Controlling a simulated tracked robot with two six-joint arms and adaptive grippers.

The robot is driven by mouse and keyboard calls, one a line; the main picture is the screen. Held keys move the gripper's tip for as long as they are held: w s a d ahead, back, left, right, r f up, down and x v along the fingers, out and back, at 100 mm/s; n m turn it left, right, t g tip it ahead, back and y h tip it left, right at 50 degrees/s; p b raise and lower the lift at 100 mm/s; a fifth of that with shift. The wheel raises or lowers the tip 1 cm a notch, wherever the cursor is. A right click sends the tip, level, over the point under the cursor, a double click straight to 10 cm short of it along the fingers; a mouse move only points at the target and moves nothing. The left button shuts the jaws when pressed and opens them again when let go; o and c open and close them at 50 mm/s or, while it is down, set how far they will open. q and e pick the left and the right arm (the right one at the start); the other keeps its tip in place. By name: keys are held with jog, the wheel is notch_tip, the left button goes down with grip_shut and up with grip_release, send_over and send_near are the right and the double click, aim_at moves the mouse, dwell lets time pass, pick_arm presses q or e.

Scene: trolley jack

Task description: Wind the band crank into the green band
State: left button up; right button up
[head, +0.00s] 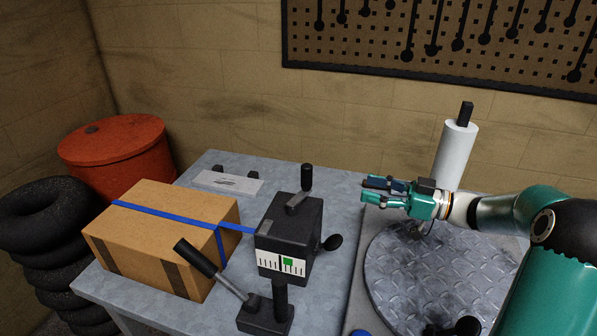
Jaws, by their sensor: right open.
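The black tensioner box (290,226) stands on a short post on the grey bench. A crank with an upright black handle (306,177) is on its top, and a round black knob (332,242) sticks out of its right side. I cannot tell which is the band crank. The white scale (267,261) on its front has dark tick marks and a green band (288,262) right of centre; no pointer can be made out clearly. My right gripper (369,190) is open and empty, right of the box, its fingers pointing left, apart from both handles. My left gripper is out of view.
A blue strap (236,229) runs from the box to a cardboard carton (158,236). A black-gripped lever (198,260) leans at the box's left. A round metal plate (440,270) and a white roll (456,155) are at the right. Tyres (48,215) and a red drum (115,148) stand left.

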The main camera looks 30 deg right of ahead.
aim_at(306, 174)
jog(key=p+x, duration=0.1)
jog(key=x, duration=1.5)
jog(key=shift+s+a+p, duration=0.1)
jog(key=shift+a+p, duration=0.05)
jog(key=shift+p, duration=0.2)
grip_shut()
jog(key=shift+a, duration=0.2)
jog(key=shift+d, duration=0.2)
